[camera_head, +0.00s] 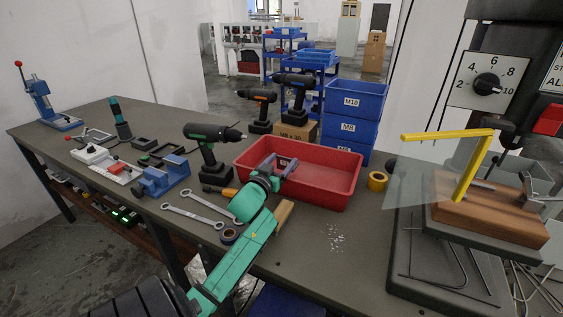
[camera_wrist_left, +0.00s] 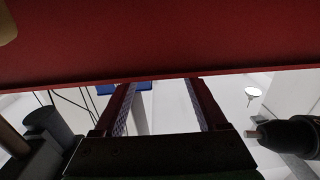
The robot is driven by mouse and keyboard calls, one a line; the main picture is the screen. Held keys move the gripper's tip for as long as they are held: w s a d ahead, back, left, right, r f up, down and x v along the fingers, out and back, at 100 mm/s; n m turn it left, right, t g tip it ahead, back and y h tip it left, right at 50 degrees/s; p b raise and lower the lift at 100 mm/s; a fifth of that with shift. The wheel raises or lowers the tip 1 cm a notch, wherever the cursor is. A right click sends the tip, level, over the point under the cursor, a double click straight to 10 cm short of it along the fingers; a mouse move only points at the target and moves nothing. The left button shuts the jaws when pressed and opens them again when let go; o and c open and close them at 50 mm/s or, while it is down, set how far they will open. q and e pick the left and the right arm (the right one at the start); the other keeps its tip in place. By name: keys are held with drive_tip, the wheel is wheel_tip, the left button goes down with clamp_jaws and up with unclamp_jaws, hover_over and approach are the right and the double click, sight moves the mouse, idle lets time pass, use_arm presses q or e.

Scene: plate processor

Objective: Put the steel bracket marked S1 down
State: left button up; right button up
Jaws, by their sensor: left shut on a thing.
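My left gripper (camera_head: 280,164) is over the near left part of the red tray (camera_head: 340,199), its fingers reaching across the near rim side. In the left wrist view my left gripper (camera_wrist_left: 164,88) has its two dark purple fingers apart, with their tips close to the red tray wall (camera_wrist_left: 160,45). It is shut on the steel bracket, which is hardly visible between the fingers. Its S1 mark cannot be read. My right gripper is not in view.
A green drill (camera_head: 208,145) stands left of the tray, with wrenches (camera_head: 200,211) in front. Yellow tape (camera_head: 377,181) lies right of the tray. A fixture with a yellow bar (camera_head: 470,170) and clear panel stands at right.

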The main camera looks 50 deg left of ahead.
use_arm(q)
drive_tip(key=shift+f, duration=0.35)
drive_tip(key=o, duration=1.6)
drive_tip(key=shift+r, duration=0.4)
drive_tip(key=shift+s+d+r, duration=0.1)
drive_tip(key=shift+s+r, duration=0.1)
drive_tip(key=v, duration=1.1)
drive_tip(key=shift+s+d, duration=0.1)
drive_tip(key=shift+s, duration=0.2)
